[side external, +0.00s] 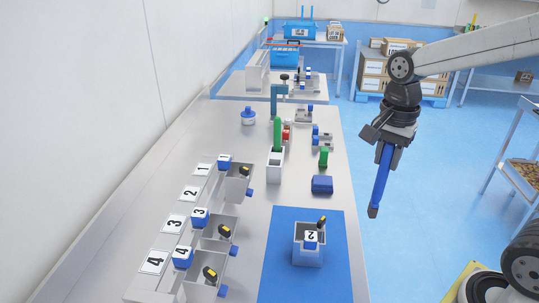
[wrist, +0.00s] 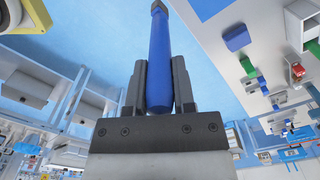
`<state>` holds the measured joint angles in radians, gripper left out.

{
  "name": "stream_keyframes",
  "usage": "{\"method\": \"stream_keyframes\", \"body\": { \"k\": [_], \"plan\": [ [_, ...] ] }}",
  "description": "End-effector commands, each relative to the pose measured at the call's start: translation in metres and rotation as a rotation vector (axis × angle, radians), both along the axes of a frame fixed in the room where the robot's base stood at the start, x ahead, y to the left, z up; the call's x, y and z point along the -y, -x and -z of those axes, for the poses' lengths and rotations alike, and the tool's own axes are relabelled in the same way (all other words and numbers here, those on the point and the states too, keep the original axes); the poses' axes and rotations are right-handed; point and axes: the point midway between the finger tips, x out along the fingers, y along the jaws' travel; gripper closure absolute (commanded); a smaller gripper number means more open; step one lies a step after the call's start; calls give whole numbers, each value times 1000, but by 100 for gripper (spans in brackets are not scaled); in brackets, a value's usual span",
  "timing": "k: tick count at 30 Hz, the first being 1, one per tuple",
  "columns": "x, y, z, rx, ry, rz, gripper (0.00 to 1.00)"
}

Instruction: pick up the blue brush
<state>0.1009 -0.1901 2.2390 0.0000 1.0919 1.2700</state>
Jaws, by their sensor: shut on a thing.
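The blue brush (side external: 382,178) is a long blue stick that hangs almost straight down from my gripper (side external: 386,150) in the side external view. In the wrist view the blue brush (wrist: 160,55) sits between the two dark fingers of my gripper (wrist: 160,85). My gripper is shut on its thick end. The brush is in the air to the right of the table, over the blue floor, and touches nothing else.
The grey table (side external: 140,235) stands to the left, with numbered bins along its left side. A blue mat (side external: 335,280) holds a grey bin labelled 2 (side external: 308,250). A blue block (side external: 322,184) lies near the right table edge. A shelf rack (side external: 520,165) stands at far right.

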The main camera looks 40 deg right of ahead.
Motion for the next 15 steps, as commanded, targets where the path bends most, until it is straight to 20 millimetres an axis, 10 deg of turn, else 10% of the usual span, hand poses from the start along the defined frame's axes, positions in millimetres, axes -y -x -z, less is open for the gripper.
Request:
{"method": "stream_keyframes", "body": {
  "k": [15],
  "plan": [
    [-1,11,-5,-1,0,0,100]
  ]
}}
